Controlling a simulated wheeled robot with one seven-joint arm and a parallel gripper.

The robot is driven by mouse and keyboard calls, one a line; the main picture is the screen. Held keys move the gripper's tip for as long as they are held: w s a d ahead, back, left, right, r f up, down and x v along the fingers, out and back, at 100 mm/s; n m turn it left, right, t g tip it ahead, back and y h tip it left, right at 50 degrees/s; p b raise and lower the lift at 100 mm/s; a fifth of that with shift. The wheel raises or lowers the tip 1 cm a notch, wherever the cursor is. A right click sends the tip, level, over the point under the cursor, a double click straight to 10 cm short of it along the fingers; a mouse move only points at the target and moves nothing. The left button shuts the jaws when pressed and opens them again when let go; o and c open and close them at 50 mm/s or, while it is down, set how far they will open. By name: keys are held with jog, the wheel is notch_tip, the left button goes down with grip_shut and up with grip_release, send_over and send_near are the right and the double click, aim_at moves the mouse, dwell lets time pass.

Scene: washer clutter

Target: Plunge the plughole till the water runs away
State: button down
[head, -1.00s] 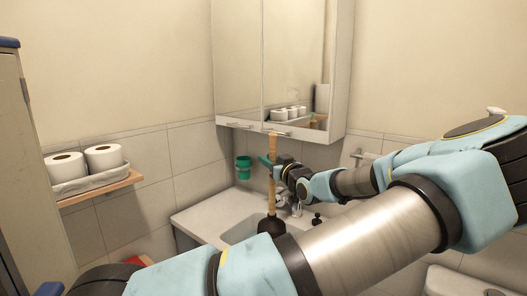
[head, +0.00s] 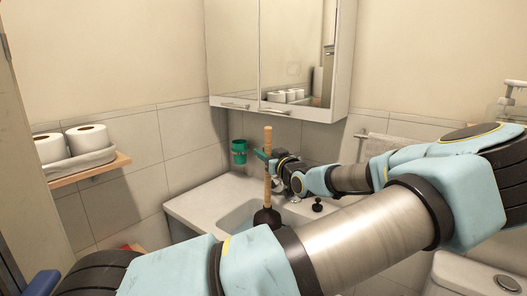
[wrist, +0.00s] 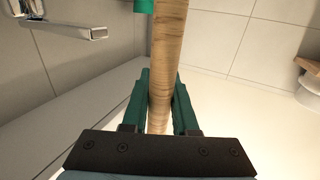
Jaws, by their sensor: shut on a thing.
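The plunger has a wooden handle (head: 268,147) and a black rubber cup (head: 266,217). It stands about upright, with its cup low in the sink basin (head: 236,219). My gripper (head: 268,160) is shut on the handle. In the wrist view the green fingers of my gripper (wrist: 160,100) close on both sides of the handle (wrist: 168,55). The plughole is hidden from view, and I cannot tell whether the cup touches the basin floor. The water is hard to make out. The tap (wrist: 75,31) shows in the wrist view.
A mirror cabinet (head: 232,104) hangs above the sink. A green cup (head: 239,147) is on the wall behind the counter (head: 190,205). A shelf (head: 85,172) with toilet rolls (head: 88,139) is at left. A towel (head: 395,146) hangs at right. My arm covers the front of the sink.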

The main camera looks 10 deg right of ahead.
notch_tip(320, 180, down, 9)
jog(key=b, duration=0.5)
jog(key=shift+f+b, duration=0.55)
jog(key=shift+f, duration=0.1)
dwell(1.4)
jog(key=shift+r, duration=0.4)
jog(key=shift+f+b, duration=0.3)
jog(key=shift+f, duration=0.25)
dwell(0.8)
jog(key=shift+r, duration=0.15)
jog(key=shift+r, duration=0.4)
jog(key=shift+p, duration=0.3)
notch_tip(320, 180, up, 15)
jog(key=p, duration=1)
dwell(0.6)
